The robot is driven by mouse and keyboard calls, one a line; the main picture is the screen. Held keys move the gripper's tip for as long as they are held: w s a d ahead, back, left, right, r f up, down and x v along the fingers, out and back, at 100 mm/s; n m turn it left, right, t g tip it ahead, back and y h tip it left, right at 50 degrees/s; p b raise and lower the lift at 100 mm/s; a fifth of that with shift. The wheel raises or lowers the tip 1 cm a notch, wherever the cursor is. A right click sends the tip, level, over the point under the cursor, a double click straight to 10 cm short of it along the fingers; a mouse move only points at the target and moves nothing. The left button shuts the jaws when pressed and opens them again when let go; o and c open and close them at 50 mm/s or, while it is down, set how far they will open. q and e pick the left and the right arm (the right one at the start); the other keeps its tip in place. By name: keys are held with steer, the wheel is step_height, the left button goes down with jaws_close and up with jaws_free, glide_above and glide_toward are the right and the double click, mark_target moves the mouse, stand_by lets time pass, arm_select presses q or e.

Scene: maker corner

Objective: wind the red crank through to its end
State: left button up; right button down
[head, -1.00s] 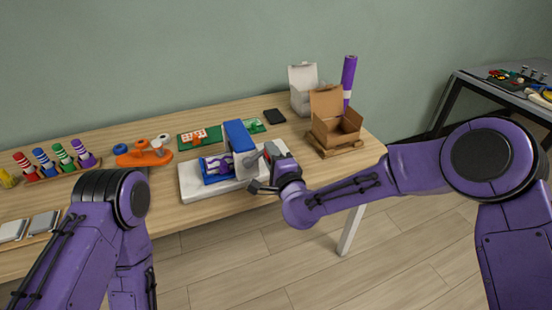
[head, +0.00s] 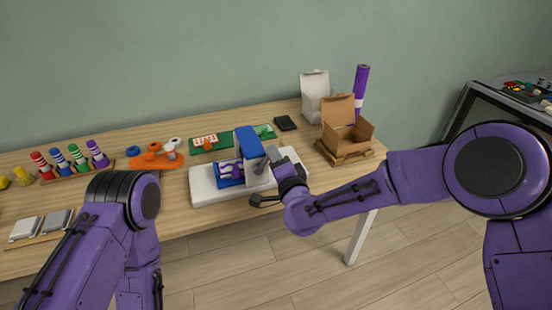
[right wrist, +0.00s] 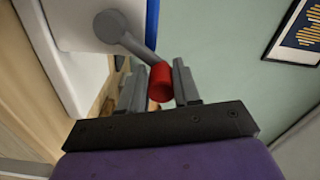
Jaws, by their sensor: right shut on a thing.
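A blue and white machine (head: 247,146) stands on a white base slab (head: 210,194) near the table's front edge. A purple and white piece (head: 231,170) lies in its blue tray. A grey crank arm (head: 272,154) comes off the machine's right side and also shows in the right wrist view (right wrist: 122,36). The red crank handle (right wrist: 161,82) at its end is between the fingers of my right gripper (right wrist: 160,90), which is shut on it. In the head view the handle is hidden by my right gripper (head: 279,165). My left arm shows at the lower left, its gripper out of view.
An open cardboard box (head: 345,137) on a wooden pallet, a white box (head: 316,105) and a purple roll (head: 360,90) stand right of the machine. A black phone-like slab (head: 285,123) lies behind it. An orange skateboard-like piece (head: 155,160) and striped cones (head: 78,160) stand left.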

steer(key=shift+s+a, duration=0.15)
steer(key=shift+a, duration=0.1)
steer(key=c, duration=0.9)
jaws_free()
steer(key=shift+a, duration=0.1)
steer(key=shift+s+d, duration=0.15)
steer(key=shift+d, duration=0.05)
steer(key=b+v, duration=0.2)
steer(key=v, duration=0.8)
steer(key=shift+s, duration=0.15)
